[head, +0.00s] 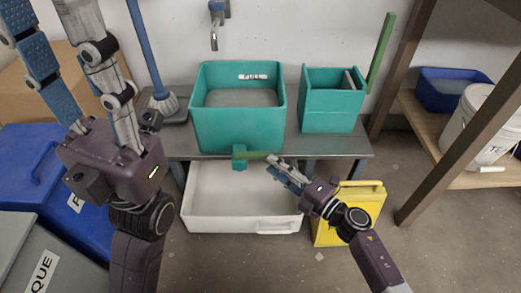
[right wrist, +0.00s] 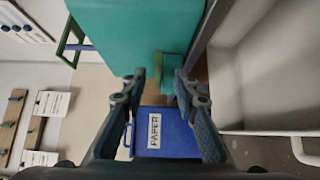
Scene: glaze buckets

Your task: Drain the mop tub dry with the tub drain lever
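The mop tub (head: 238,130) is a teal square tub on a grey bench, with a flat grey surface inside that looks like water. At its front foot is a teal drain block (head: 239,163) with a green drain lever (head: 249,155) lying sideways to the right. My right gripper (head: 275,165) is at the lever's right end; its fingers stand apart. In the right wrist view the drain block (right wrist: 174,66) shows beyond the open fingertips (right wrist: 160,80); I cannot tell whether they touch the lever. My left gripper (head: 60,55) is raised at the left, fingers spread and empty.
A white basin (head: 245,223) sits below the drain and looks empty. A smaller teal bucket (head: 330,115) with a green handle stands right of the tub. A yellow object (head: 367,205) stands behind my right wrist. Blue bins are at left, shelving at right.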

